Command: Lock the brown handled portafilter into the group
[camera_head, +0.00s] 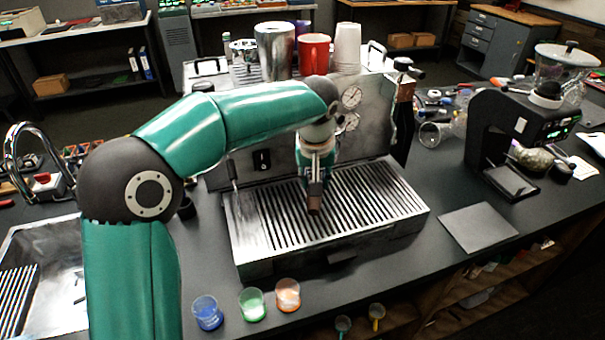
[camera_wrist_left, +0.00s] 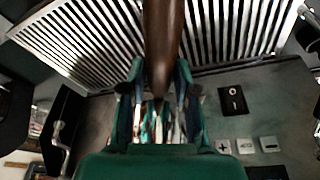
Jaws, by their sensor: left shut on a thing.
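My left arm reaches over the espresso machine's (camera_head: 375,150) front. My left gripper (camera_head: 314,180) is shut on the brown handle of the portafilter (camera_head: 314,208), above the slatted drip tray (camera_head: 372,222). In the left wrist view the brown handle (camera_wrist_left: 163,35) runs from between the fingers of the left gripper (camera_wrist_left: 160,95) toward the top edge, over the tray slats. The portafilter's metal head and the group are hidden behind my arm and gripper, so I cannot tell whether they touch. My right gripper is not in view.
Blue (camera_head: 207,313), green (camera_head: 252,304) and orange (camera_head: 288,295) cups stand before the machine. A black grinder (camera_head: 520,125) and a flat grey mat (camera_head: 478,228) are at the right. A sink (camera_head: 50,265) is at the left. Cups, including a red one (camera_head: 314,52), stand on the machine.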

